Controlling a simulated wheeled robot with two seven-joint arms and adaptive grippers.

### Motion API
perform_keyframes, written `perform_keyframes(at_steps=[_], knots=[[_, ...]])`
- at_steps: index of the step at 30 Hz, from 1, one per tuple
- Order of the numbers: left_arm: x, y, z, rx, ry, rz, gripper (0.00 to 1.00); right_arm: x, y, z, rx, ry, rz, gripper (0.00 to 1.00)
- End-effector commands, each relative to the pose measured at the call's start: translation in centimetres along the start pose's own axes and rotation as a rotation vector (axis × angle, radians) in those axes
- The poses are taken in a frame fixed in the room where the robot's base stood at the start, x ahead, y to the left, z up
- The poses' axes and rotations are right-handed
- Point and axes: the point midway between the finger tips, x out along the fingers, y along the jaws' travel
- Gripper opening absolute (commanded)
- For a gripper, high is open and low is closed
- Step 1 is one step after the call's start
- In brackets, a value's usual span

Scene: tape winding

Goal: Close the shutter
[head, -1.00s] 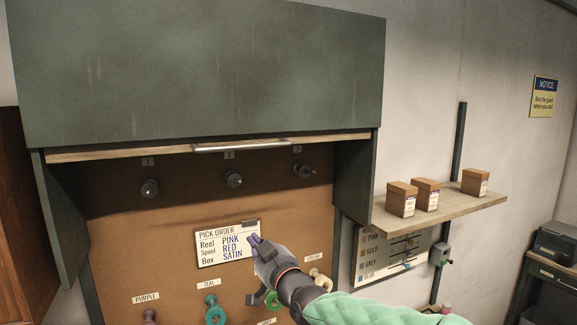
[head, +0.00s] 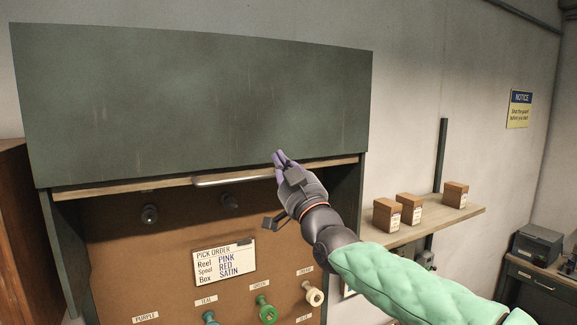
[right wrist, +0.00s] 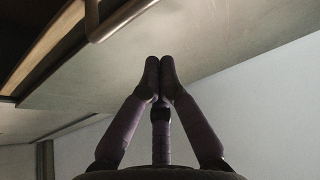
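The dark green shutter (head: 190,105) is raised at the top of the cabinet, with a wooden strip (head: 120,186) and a pale metal handle bar (head: 232,181) along its lower edge. My right gripper (head: 279,155) is in front of the shutter, at the right end of the handle. In the right wrist view the handle (right wrist: 118,18) passes above and left of the fingertips (right wrist: 159,62). The fingertips are together with nothing between them, apart from the handle. The cabinet's pegboard below is uncovered. My left gripper is out of view.
A pick order card (head: 225,262) hangs on the board, with pegs and coloured spools (head: 266,309) below and around it. A shelf (head: 455,216) with three brown boxes (head: 409,208) juts out right of the cabinet, close to my right arm.

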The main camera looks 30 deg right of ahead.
Motion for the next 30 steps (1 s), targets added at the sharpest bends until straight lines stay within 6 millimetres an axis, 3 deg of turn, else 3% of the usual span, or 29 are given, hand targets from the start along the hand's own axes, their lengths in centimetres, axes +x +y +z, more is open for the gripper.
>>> perform_keyframes(at_steps=[7,18,30], knots=[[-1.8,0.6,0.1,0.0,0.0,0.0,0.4,3.6,0.0,-0.1,0.0,-0.001,-0.001,0.0],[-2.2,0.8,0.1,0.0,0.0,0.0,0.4,1.1,0.0,2.9,0.0,-0.002,0.0,0.0],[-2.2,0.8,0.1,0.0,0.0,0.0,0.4,0.8,0.0,3.2,0.0,0.0,0.0,0.0]])
